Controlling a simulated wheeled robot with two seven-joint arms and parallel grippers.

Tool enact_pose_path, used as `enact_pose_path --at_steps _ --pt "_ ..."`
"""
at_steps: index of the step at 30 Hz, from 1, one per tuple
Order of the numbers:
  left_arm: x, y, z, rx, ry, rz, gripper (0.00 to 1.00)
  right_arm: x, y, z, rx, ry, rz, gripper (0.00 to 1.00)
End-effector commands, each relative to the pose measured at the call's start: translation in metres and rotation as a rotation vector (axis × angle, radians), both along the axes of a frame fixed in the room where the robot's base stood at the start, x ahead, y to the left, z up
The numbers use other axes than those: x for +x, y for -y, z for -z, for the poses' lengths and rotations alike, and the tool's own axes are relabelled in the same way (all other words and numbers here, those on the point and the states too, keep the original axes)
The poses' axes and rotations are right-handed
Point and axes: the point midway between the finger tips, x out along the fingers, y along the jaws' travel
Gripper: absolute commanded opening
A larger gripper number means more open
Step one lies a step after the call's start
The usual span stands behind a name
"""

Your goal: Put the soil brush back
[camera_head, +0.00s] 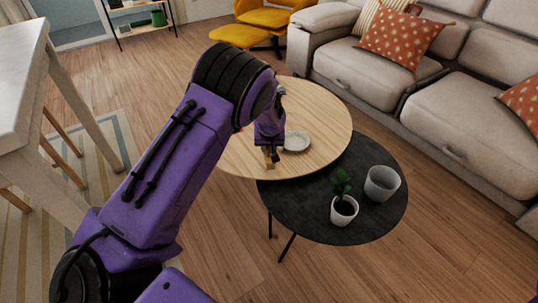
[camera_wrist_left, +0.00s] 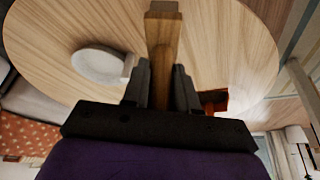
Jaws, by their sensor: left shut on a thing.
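My left gripper (camera_head: 269,146) is over the light wooden round table (camera_head: 325,120). In the left wrist view, my left gripper (camera_wrist_left: 161,88) is shut on the soil brush (camera_wrist_left: 164,38), a wooden piece with a straight handle and a wider block at its far end. In the head view only a small tan part of the brush (camera_head: 270,161) shows below the fingers. Whether it touches the table is unclear. A pale round dish (camera_head: 296,142) lies on the wooden table beside the gripper; it also shows in the left wrist view (camera_wrist_left: 98,66). My right gripper is out of view.
A dark round table (camera_head: 300,219) adjoins the wooden one. It bears a small plant in a white pot (camera_head: 344,209) and a grey pot (camera_head: 381,184). A sofa (camera_head: 475,115) stands behind at right, a white table (camera_head: 20,75) at left.

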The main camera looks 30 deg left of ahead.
Motion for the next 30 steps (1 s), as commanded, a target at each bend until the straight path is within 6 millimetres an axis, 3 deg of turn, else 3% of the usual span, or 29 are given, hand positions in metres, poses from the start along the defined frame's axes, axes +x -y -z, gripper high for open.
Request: enact_pose_path --at_steps 4,14,15,17,26,30 --pt "-0.002 0.0 0.029 -0.001 -0.003 0.0 0.0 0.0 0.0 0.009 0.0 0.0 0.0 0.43" --pt "-0.002 0.001 0.032 0.0 -0.002 0.001 0.0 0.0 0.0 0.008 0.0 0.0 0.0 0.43" --pt "-0.002 0.001 0.032 -0.001 -0.003 0.001 0.31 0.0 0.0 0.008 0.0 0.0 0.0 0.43" --pt "-0.002 0.001 0.032 0.0 -0.002 0.001 0.5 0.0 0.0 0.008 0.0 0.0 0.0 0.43" --pt "-0.002 0.001 0.031 -0.001 -0.002 0.0 0.53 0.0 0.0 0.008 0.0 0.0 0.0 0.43" --pt "-0.005 0.004 0.012 0.0 0.0 0.001 0.53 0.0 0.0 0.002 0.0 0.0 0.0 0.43"
